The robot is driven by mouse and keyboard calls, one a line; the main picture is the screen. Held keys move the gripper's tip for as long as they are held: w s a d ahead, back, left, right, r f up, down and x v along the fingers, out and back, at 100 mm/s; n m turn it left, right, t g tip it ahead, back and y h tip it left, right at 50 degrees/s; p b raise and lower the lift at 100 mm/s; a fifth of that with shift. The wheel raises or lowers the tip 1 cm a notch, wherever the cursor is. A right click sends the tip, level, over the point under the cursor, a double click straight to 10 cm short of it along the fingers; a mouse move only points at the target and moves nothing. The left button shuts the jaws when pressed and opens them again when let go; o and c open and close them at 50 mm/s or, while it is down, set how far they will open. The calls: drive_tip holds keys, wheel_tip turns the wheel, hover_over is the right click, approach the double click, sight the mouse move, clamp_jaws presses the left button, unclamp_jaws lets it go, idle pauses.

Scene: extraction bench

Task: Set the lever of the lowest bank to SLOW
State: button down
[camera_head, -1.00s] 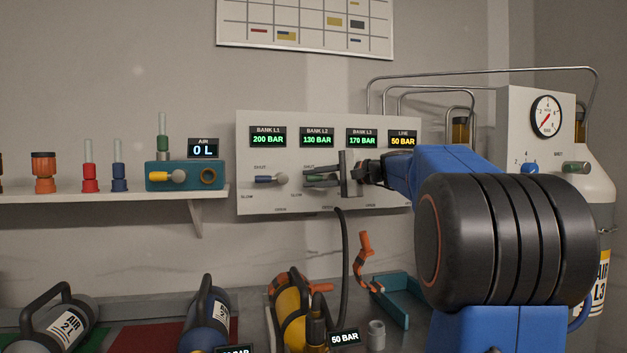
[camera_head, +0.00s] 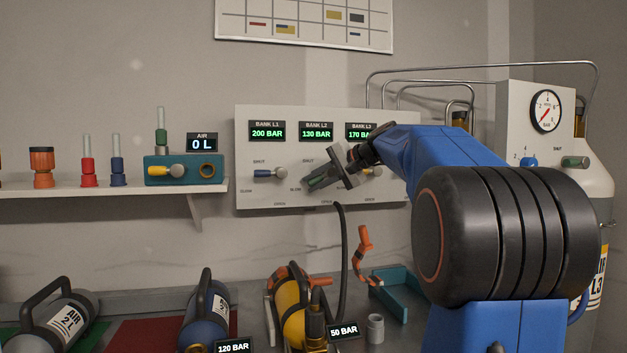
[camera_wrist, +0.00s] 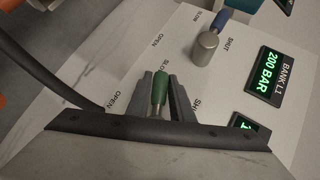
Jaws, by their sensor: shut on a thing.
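The bank panel (camera_head: 240,135) is on the wall. Its displays read 200 BAR for Bank L1 (camera_head: 267,131), 130 BAR for Bank L2 (camera_head: 316,132) and 170 BAR for Bank L3, partly covered by my arm. My gripper (camera_head: 318,182) is at the Bank L2 lever, tilted. In the wrist view, its two fingers are shut on the green lever (camera_wrist: 160,88), whose tip lies by the SLOW label (camera_wrist: 165,67). The lever's pivot is mostly hidden by the gripper.
The blue Bank L1 lever (camera_head: 264,173) points left, close beside my gripper. The Bank L3 lever is partly hidden behind my gripper and arm. A black hose (camera_head: 342,260) hangs below the panel. Cylinders, including a yellow one (camera_head: 292,315), lie on the bench.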

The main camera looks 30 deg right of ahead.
drive_tip(key=shift+d+f+h, duration=0.1)
drive_tip(key=shift+f+h, duration=0.1)
drive_tip(key=shift+h, duration=0.1)
drive_tip(key=c, duration=1.6)
unclamp_jaws()
drive_tip(key=shift+o, duration=0.2)
drive_tip(key=shift+s, duration=0.1)
drive_tip(key=v, duration=1.7)
drive_tip(key=shift+r, duration=0.15)
